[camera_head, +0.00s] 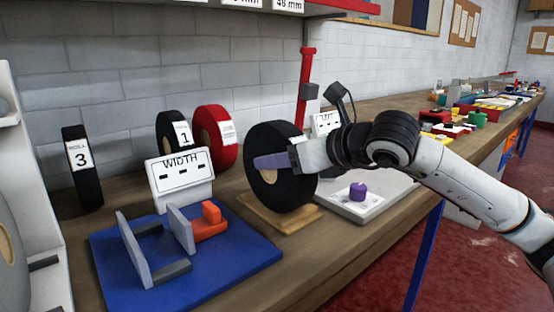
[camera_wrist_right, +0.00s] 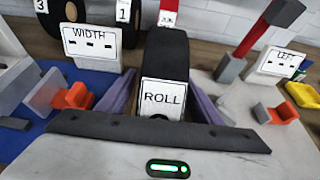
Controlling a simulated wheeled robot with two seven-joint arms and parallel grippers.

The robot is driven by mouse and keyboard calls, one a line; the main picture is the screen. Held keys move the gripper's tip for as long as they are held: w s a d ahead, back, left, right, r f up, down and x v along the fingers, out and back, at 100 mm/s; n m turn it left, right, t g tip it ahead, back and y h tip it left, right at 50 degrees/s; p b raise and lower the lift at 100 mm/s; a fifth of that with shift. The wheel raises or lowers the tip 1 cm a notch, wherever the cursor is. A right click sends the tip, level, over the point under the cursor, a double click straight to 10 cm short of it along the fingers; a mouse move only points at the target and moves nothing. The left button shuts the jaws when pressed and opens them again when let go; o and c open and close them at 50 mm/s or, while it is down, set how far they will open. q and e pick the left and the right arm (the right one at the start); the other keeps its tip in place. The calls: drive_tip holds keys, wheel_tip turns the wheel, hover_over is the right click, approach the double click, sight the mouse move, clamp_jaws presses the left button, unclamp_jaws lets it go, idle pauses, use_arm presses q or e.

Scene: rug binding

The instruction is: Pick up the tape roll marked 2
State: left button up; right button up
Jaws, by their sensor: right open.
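A large black tape roll (camera_head: 287,190) stands upright on a wooden base (camera_head: 280,213) in the head view. My right gripper (camera_head: 272,161) is open, with one purple finger across the roll's near face. In the right wrist view the black roll (camera_wrist_right: 167,52) stands between the two purple fingers, with a visible space beside it. Its white label reads ROLL; the number below is hidden by the gripper's dark front edge. Other rolls stand behind: black roll 3 (camera_head: 86,180), black roll 1 (camera_head: 166,129) and a red roll (camera_head: 208,142). My left gripper is not in view.
A blue board (camera_head: 235,262) with grey plates and an orange block (camera_head: 210,222) lies in front, a WIDTH sign (camera_head: 180,178) behind it. Right of the roll are a pale board with a purple knob (camera_head: 358,191), a LEFT sign (camera_wrist_right: 280,62) and a red post (camera_head: 304,85).

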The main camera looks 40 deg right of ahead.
drive_tip(key=shift+x, duration=1.15)
drive_tip(key=c, duration=1.5)
drive_tip(key=shift+r, duration=0.15)
